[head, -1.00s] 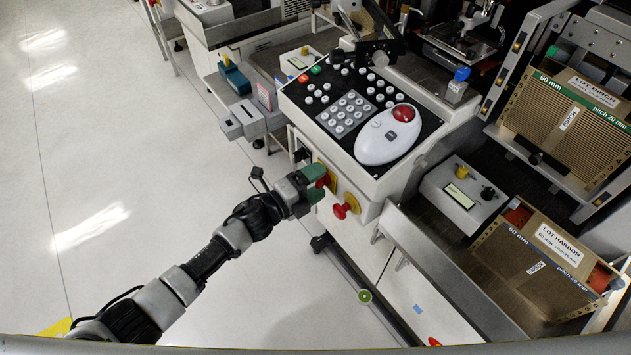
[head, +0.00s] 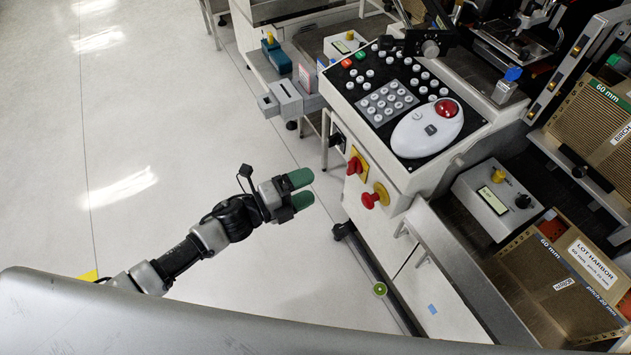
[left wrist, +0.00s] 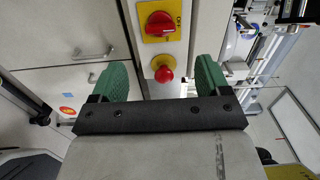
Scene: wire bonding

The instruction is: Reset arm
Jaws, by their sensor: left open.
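My left gripper (head: 302,190) is open and empty, with green fingers, over the floor left of the machine cabinet. In the left wrist view my left gripper (left wrist: 158,82) has its two green fingers spread, with nothing between them. Ahead of it on the cabinet's side are a red rotary switch on a yellow plate (head: 356,164) and a red mushroom button (head: 370,200). In the left wrist view the rotary switch (left wrist: 160,24) has its red handle lying roughly across the plate, and the button (left wrist: 164,74) shows below it. The gripper is apart from both. My right gripper is not in view.
The control panel (head: 375,127) carries white keys and a white trackball unit (head: 427,128). A grey box with a display (head: 493,200) and a carton labelled LOT HARBOR (head: 570,275) stand at right. The pale floor (head: 150,120) at left is clear.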

